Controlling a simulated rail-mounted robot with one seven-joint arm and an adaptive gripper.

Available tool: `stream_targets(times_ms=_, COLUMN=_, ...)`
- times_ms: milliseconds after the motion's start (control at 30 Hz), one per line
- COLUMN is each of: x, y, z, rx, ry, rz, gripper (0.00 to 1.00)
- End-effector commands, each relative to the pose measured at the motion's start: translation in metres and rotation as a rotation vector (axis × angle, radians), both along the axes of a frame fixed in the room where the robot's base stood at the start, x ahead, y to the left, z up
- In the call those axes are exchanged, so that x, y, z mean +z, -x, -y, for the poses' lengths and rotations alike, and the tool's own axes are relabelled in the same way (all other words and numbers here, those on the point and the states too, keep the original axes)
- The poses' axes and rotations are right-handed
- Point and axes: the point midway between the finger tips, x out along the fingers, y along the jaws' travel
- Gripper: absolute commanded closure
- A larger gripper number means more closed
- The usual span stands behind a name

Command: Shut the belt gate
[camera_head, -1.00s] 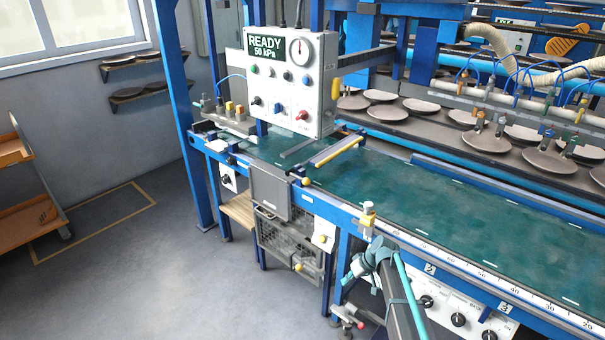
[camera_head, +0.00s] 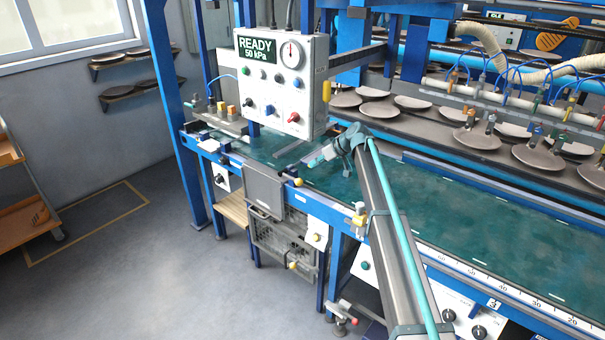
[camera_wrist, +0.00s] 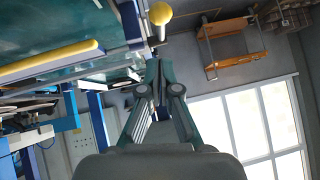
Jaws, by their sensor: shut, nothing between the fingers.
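The belt gate shows in the wrist view as a long yellow-edged bar (camera_wrist: 50,66) at the left, above the green belt. A round yellow knob (camera_wrist: 159,13) on a short stem stands at the top of that view; it also shows in the head view (camera_head: 298,182) at the belt's front edge. My gripper (camera_head: 313,161) is over the belt just behind the knob, where it and my arm hide most of the bar. In the wrist view my gripper (camera_wrist: 158,66) has its fingers together and empty, below the knob. Whether it touches the gate I cannot tell.
A control box (camera_head: 282,82) reading READY 50 kPa hangs close above the belt. The green belt (camera_head: 490,235) runs to the right, with racks of dark plates (camera_head: 478,138) behind it. Wall shelves (camera_head: 122,58) and an orange cart (camera_head: 25,215) stand at left. The floor between is clear.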

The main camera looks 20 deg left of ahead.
Motion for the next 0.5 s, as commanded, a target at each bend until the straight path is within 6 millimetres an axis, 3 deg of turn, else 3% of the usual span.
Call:
stream_targets(times_ms=267, x=-0.002, y=0.000, z=-0.001, rx=0.000, ry=0.001, rz=-0.001, gripper=1.00)
stream_targets(times_ms=500, x=-0.017, y=-0.001, z=-0.018, rx=0.000, ry=0.002, rz=-0.003, gripper=1.00)
